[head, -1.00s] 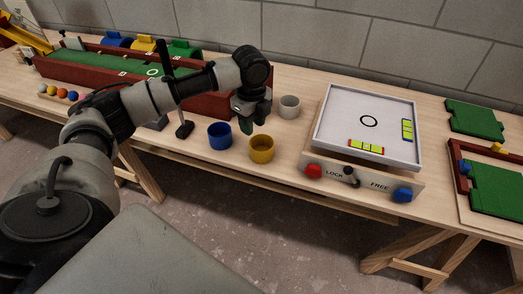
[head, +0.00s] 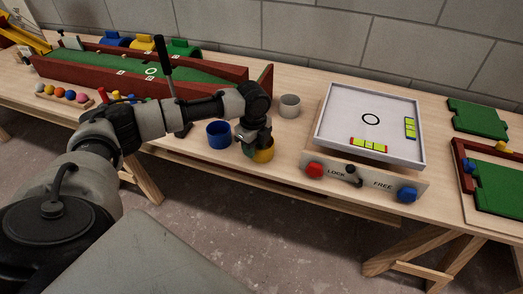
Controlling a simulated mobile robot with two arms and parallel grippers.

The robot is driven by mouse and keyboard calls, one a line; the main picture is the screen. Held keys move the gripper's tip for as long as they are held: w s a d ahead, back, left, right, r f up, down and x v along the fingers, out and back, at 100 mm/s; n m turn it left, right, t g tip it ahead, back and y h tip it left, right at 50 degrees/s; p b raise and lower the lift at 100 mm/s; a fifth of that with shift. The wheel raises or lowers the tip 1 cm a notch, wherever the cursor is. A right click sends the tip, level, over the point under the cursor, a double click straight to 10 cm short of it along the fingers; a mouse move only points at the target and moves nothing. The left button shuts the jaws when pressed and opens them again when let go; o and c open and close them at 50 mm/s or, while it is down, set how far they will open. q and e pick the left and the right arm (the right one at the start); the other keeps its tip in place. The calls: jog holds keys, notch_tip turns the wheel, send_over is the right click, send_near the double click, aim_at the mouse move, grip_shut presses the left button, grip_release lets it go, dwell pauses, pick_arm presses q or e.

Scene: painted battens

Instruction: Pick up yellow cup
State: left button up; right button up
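The yellow cup (head: 265,154) stands on the wooden table near its front edge, partly hidden by my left gripper. My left gripper (head: 250,146) is right at the cup, coming down from above over its left side. Its fingers overlap the cup's rim, and I cannot tell whether they are open or shut on it. The blue cup (head: 218,134) stands just left of the yellow one, and the grey cup (head: 290,106) stands behind it to the right. My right gripper is not in view.
A white tray board (head: 345,125) with a lock panel lies to the right. A long green board with red walls (head: 200,82) runs behind my arm. Several colored balls (head: 70,95) sit at the left. The table's front edge is close to the cups.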

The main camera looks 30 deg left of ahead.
pick_arm(q)
grip_shut()
